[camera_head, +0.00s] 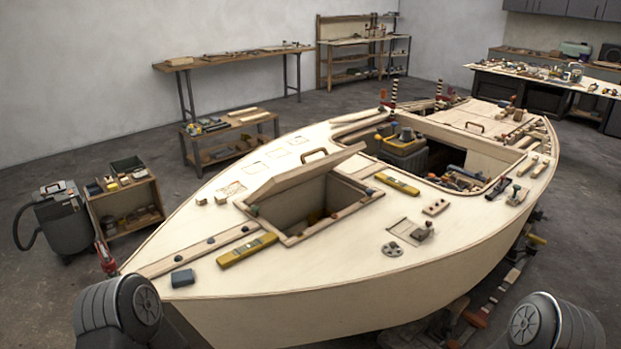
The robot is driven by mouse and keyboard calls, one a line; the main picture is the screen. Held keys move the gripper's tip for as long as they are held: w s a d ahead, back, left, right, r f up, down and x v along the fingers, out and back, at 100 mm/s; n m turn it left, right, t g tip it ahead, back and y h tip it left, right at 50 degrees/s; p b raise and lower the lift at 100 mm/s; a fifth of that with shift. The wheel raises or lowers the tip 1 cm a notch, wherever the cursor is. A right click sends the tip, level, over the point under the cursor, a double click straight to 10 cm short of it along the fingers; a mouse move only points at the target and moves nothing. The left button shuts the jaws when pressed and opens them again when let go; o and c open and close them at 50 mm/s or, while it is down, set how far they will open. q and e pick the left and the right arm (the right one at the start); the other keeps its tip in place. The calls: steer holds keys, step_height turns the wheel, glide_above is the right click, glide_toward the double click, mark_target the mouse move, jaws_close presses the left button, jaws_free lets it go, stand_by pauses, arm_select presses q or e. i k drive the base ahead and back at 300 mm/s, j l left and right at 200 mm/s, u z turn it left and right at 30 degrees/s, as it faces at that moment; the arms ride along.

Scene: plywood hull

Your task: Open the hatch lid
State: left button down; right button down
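The hatch lid (303,172) is a pale plywood panel on the foredeck of the boat hull (330,250). It stands tilted up along the far side of the hatch opening, with a brown handle (314,154) on its upper face. The framed hatch opening (292,238) is uncovered, and its dark inside shows below the lid. Neither of my grippers is in view. Only grey rounded parts of my arms show at the bottom left and bottom right corners, apart from the lid.
Yellow levels (247,250) (397,184) and a blue-grey block (183,278) lie on the deck by the hatch. A large cockpit opening (440,160) with tools lies behind. A grey vacuum (65,220) and a small shelf (125,205) stand left. The near foredeck is mostly clear.

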mark_target(289, 180)
steer(key=i+l, duration=0.7)
